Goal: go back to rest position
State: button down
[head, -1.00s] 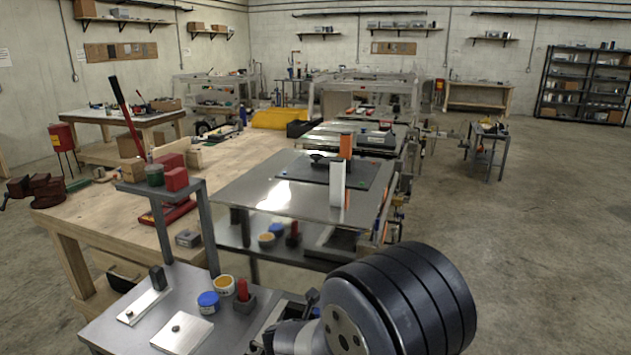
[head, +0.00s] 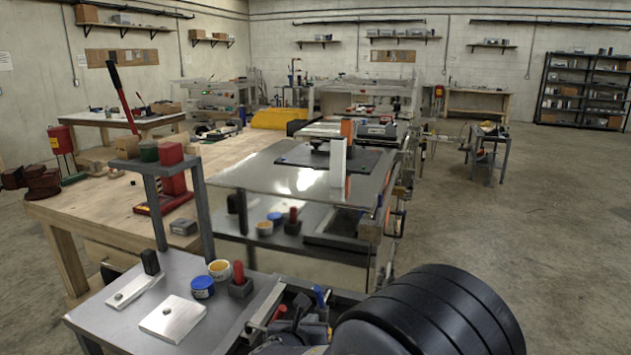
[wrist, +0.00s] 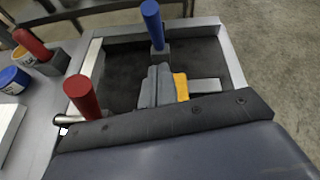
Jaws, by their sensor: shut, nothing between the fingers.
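My gripper (wrist: 158,72) shows in the wrist view as two grey fingers side by side, closed together with nothing held between them. It points down over a dark-lined tray (wrist: 232,58) with light metal edges. A red cylinder (wrist: 82,95) stands at the left of the fingers and a blue cylinder (wrist: 152,22) stands beyond them. A yellow piece (wrist: 181,87) and a grey block lie just right of the fingers; I cannot tell whether they touch. In the head view my black ringed arm fills the lower right and the fingertips are not clear.
A grey side table (head: 110,325) at the lower left carries metal plates (head: 172,318), a blue jar (head: 202,287), a yellow jar (head: 219,269) and a red-handled piece (head: 239,275). A metal-topped bench (head: 260,175) stands ahead. Open concrete floor (head: 540,260) lies to the right.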

jog(key=shift+s+a+f+t+b, duration=0.15)
jog(key=shift+f+t+b, duration=0.65)
jog(key=shift+b, duration=1.3)
jog(key=shift+f+h+b, duration=0.15)
jog(key=shift+h+b, duration=0.15)
jog(key=shift+b, duration=0.4)
jog(key=shift+s+t+b, duration=0.1)
jog(key=shift+t+b, duration=0.2)
jog(key=shift+b, duration=0.1)
